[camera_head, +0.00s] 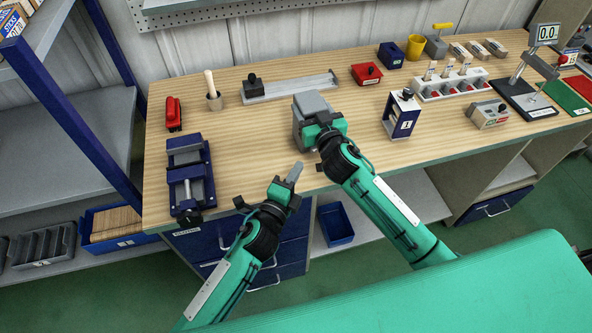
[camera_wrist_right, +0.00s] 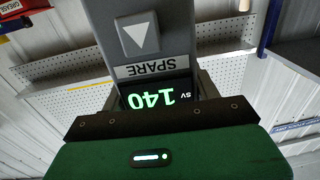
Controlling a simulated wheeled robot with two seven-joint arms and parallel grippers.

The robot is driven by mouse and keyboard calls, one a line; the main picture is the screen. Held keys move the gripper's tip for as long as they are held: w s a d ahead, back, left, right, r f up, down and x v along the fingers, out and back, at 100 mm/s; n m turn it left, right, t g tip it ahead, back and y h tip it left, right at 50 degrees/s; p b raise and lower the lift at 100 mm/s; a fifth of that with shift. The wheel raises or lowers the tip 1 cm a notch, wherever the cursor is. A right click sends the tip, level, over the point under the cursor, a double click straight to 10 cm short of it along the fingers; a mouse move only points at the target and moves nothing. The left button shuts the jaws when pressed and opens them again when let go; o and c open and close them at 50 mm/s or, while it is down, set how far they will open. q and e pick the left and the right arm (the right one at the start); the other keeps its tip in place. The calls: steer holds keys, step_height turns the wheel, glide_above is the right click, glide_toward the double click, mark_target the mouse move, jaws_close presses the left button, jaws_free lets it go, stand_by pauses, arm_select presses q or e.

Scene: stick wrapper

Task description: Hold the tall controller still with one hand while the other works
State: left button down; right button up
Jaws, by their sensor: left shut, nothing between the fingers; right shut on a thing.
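The tall controller is a grey box (camera_head: 312,106) near the front middle of the bench. In the right wrist view its grey face (camera_wrist_right: 140,40) shows a triangle button, a SPARE label and a green display reading 140, upside down. My right gripper (camera_head: 322,130) is shut on the controller from the front side; the fingertips are partly hidden.
A blue vise (camera_head: 188,180) sits at the bench's left end, with a red stapler-like tool (camera_head: 173,114) behind it. A metal rail (camera_head: 290,86) lies behind the controller. A blue stand (camera_head: 401,114) is to the right.

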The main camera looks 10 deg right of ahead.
steer(key=shift+f, duration=0.15)
arm_select(q)
steer(key=shift+w, duration=0.1)
arm_select(e)
steer(key=o, duration=1.3)
steer(key=shift+w+d, duration=0.1)
steer(key=shift+o, duration=0.2)
arm_select(q)
step_height(320, 180, up, 3)
steer(key=p, duration=0.3)
steer(key=shift+r, duration=0.1)
arm_select(e)
steer(key=s+d+r, duration=0.1)
steer(key=s+r, duration=0.1)
steer(key=s, duration=0.6)
steer(key=s+r, duration=0.2)
steer(key=s, duration=0.7)
steer(key=shift+d, duration=0.35)
